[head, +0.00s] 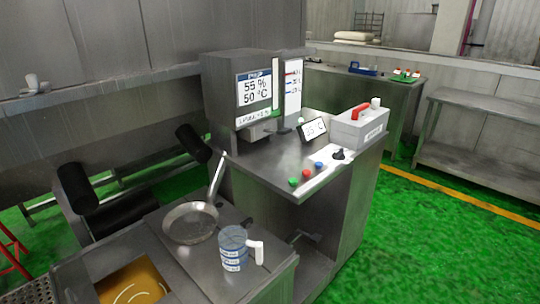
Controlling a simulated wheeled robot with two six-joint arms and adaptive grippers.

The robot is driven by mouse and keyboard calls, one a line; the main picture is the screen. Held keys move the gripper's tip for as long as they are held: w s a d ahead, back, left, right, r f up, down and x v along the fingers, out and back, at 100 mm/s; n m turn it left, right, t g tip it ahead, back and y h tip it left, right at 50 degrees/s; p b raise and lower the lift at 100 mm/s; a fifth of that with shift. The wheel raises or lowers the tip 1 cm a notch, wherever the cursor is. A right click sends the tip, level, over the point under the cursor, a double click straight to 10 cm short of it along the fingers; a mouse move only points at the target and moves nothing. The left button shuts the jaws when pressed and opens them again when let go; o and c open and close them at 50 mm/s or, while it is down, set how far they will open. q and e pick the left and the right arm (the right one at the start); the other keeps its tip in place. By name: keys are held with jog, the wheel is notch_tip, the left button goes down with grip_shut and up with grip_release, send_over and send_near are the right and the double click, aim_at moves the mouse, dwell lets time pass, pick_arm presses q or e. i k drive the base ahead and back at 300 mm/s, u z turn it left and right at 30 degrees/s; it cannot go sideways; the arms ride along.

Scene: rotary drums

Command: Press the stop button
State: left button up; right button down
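A small red button (306,173) sits on a light control strip (327,168) along the front edge of a steel cabinet top. A green button (293,182) is to its left, nearer to me. A blue button (318,165) and a black knob (338,154) are to its right. The buttons' labels are too small to read. Neither of my grippers is in view, and nothing touches the buttons.
A display box (222,95), a small tilted display (312,129) and a grey box with a red handle (358,128) stand on the cabinet. A pan (190,224) and a blue-and-white jug (233,249) stand in front. Space above the buttons is clear.

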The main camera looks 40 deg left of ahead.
aim_at(306, 173)
jog(key=u, duration=1.1)
jog(key=i, duration=1)
jog(key=u, duration=1.25)
